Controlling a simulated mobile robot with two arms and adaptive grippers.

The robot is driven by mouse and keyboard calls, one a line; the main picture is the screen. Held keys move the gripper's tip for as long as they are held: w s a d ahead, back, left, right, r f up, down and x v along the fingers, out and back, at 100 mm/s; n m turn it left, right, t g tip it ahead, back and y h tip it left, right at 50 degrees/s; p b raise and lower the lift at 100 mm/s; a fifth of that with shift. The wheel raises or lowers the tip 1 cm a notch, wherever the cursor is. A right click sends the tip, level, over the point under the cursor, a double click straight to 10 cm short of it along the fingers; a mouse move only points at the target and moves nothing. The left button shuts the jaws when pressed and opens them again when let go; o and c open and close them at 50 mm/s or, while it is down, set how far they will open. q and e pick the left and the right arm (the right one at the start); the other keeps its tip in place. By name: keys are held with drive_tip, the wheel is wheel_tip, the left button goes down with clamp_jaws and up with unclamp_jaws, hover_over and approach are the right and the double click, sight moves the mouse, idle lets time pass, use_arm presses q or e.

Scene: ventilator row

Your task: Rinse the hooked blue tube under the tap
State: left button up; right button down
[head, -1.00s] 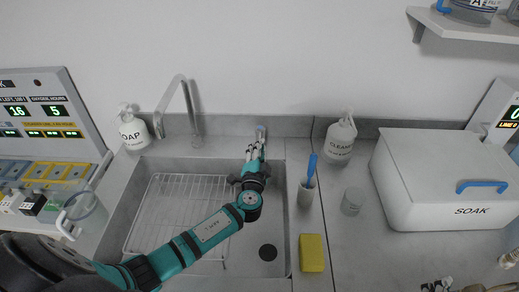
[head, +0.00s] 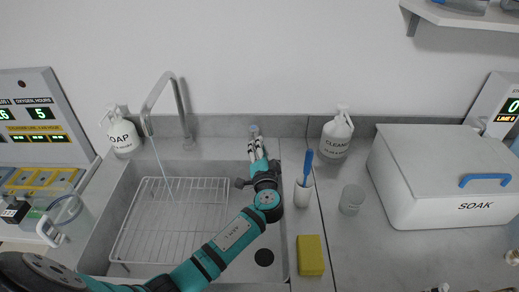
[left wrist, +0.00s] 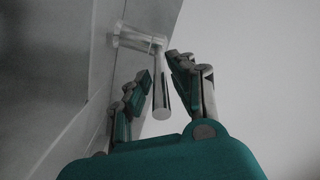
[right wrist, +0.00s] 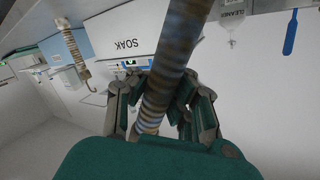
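The tap (head: 180,100) stands at the back left of the sink, and a thin stream of water (head: 160,158) falls from its spout onto the wire rack. My left gripper (head: 256,145) is at the back wall of the sink, by a small lever fitting (head: 253,130). In the left wrist view the lever rod (left wrist: 161,92) lies between the fingers, with gaps visible beside it. In the right wrist view my right gripper (right wrist: 155,105) is shut on a ribbed tube with brownish and blue-grey bands (right wrist: 172,50). The right gripper is not visible in the head view.
The sink holds a wire rack (head: 165,232). A soap bottle (head: 122,135), cleaner bottle (head: 336,138), brush holder (head: 303,192), clear cup (head: 351,200), yellow sponge (head: 310,256) and SOAK box (head: 425,190) surround it. Another ribbed hose (right wrist: 74,50) shows in the right wrist view.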

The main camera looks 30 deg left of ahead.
use_arm(q)
drive_tip(key=shift+o, duration=0.9)
drive_tip(key=v, duration=1.2)
